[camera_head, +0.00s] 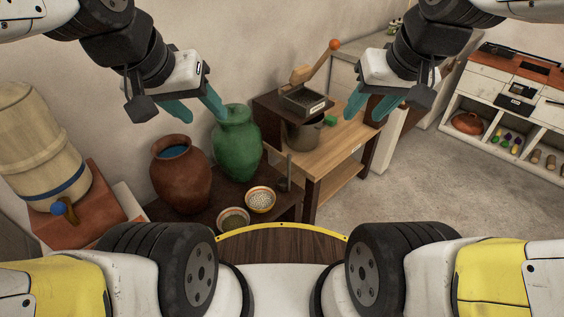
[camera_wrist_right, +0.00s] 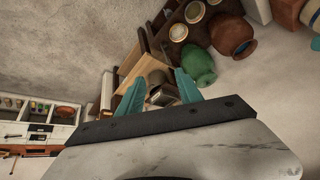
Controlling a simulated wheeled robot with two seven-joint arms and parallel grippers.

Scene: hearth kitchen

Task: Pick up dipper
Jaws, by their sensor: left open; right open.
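The likely dipper (camera_head: 285,180) is a dark, slim-handled piece standing upright on the dark low table (camera_head: 273,208), right of the bowls in the head view. I cannot pick it out surely in the right wrist view. My left gripper (camera_head: 197,108) is open and empty, above and left of it, near the green jar's mouth. My right gripper (camera_head: 370,108) is open and empty, above and right of it, in front of the wooden bench. Its two teal fingers also show spread in the right wrist view (camera_wrist_right: 158,92).
A green jar (camera_head: 236,148), a brown jar (camera_head: 181,178) and two small bowls (camera_head: 261,200) crowd the low table. A wooden bench (camera_head: 335,150) carries a dark pot (camera_head: 302,134) and a lever device (camera_head: 303,99). A barrel (camera_head: 38,140) stands left. Open floor (camera_head: 400,195) lies right.

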